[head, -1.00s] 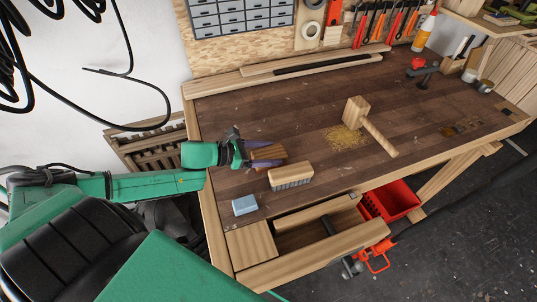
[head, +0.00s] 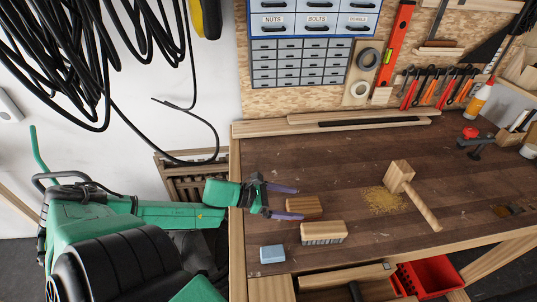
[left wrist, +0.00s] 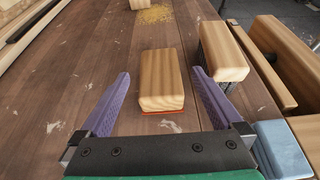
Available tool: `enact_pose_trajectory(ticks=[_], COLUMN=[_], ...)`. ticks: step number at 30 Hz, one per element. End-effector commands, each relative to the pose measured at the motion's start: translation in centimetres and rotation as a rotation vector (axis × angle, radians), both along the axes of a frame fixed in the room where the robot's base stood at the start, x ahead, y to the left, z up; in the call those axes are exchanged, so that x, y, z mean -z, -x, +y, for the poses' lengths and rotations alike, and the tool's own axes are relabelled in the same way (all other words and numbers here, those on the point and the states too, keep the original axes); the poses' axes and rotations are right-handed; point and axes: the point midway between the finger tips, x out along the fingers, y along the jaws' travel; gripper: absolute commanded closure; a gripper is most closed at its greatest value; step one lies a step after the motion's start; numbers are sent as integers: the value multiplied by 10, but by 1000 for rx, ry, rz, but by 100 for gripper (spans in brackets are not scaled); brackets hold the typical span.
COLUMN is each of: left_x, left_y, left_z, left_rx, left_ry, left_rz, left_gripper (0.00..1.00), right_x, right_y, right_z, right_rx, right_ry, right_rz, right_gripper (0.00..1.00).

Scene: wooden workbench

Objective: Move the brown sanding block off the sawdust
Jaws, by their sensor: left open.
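The brown sanding block (head: 306,207) lies flat on the bench near its left end, with a red underside edge showing in the left wrist view (left wrist: 163,80). It is apart from the sawdust (head: 382,201), which lies to its right under and around the mallet head; the sawdust also shows at the top of the left wrist view (left wrist: 154,15). My left gripper (head: 292,202) is open, its purple fingers pointing at the block. In the left wrist view the block shows between the two fingers, with gaps at both sides. My right gripper is not in view.
A wooden brush (head: 323,230) sits close in front of the block, and a blue block (head: 272,254) lies near the front left corner. Bare bench (head: 310,160) is behind the block.

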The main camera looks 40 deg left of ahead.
Motion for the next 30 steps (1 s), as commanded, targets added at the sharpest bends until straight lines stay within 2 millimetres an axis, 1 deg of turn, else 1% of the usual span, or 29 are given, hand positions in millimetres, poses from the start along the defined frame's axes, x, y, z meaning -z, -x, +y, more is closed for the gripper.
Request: enact_pose_trajectory(ticks=[1,6,9,12,16,30], left_x=[-5,-17,-24,-28,-29,-29], left_y=[6,26,40,49,53,52], left_z=[5,23,35,44,48,47], left_rx=[-2,-5,-4,-4,-1,-1], left_ry=[-2,0,-2,1,-2,-1], left_rz=[6,5,6,2,1,0], left_gripper=[0,0,0,0,0,0], right_x=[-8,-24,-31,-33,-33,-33], right_y=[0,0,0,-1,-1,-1], right_z=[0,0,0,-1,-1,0], right_rx=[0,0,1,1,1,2], right_ry=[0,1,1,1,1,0], right_rz=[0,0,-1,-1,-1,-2], right_gripper=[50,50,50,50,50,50])
